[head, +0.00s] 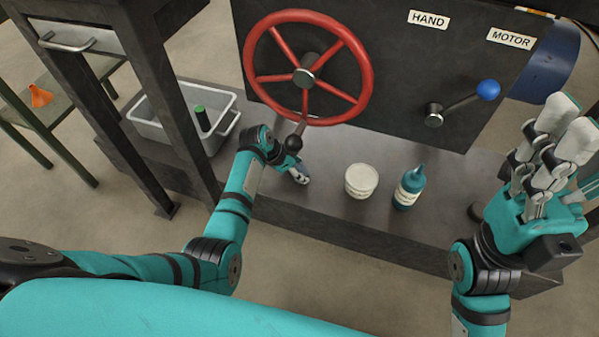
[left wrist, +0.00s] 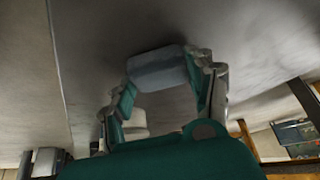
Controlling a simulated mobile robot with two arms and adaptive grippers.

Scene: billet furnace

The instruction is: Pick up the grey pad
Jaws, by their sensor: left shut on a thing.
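The grey pad (left wrist: 157,70) is a small rounded block between the fingertips of my left gripper (left wrist: 165,66) in the left wrist view. The fingers touch it on both sides, and the gripper is shut on it. In the head view my left gripper (head: 300,174) is low over the dark bench, below the red wheel and left of the white tub. The pad is mostly hidden by the fingers there. My right gripper (head: 572,128) is raised at the right with its fingers pointing up. Its fingers overlap in the picture, so its opening is unclear.
A white tub (head: 361,181) and a teal bottle (head: 409,188) stand on the bench (head: 330,215). The red handwheel (head: 357,88) and a blue-knobbed lever (head: 487,90) are on the panel behind. A grey bin (head: 150,130) with a green-topped cylinder (head: 202,118) is at the left.

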